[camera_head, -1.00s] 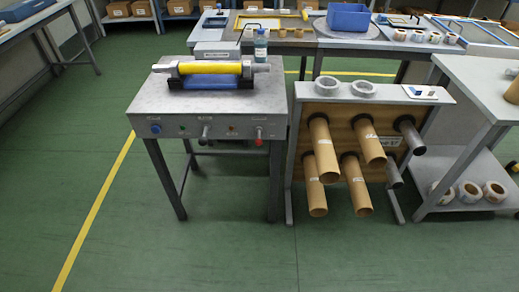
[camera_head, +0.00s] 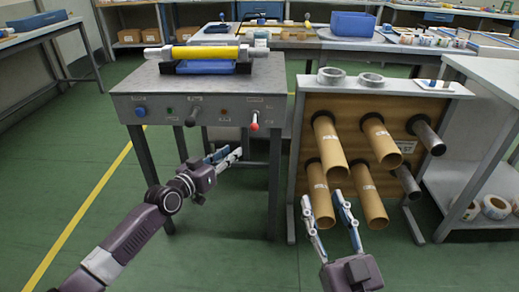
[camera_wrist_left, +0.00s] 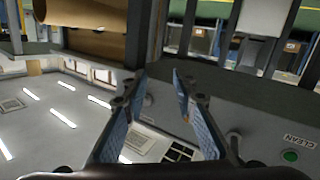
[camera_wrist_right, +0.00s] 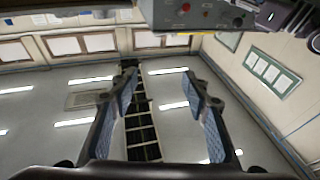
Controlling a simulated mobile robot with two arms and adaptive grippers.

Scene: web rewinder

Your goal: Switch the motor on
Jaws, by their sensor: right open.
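The rewinder's grey control panel (camera_head: 205,108) carries a blue button (camera_head: 140,112), a green button (camera_head: 169,110), a grey lever (camera_head: 193,117), a small red button (camera_head: 224,112) and a red-tipped lever (camera_head: 254,122). The labels are too small to read in the head view, so I cannot tell which control is the motor's. My left gripper (camera_head: 228,153) is open and empty, in front of and below the panel's right half. The left wrist view shows the green button (camera_wrist_left: 290,155) beside a "CLEAN" label. My right gripper (camera_head: 322,208) is open and empty before the tube rack.
A yellow roller (camera_head: 206,52) lies on top of the machine. The rack (camera_head: 297,150) at right holds several cardboard tubes (camera_head: 328,145) sticking out toward me, close to my right gripper. A white table (camera_head: 490,85) stands at far right. The floor at left is clear.

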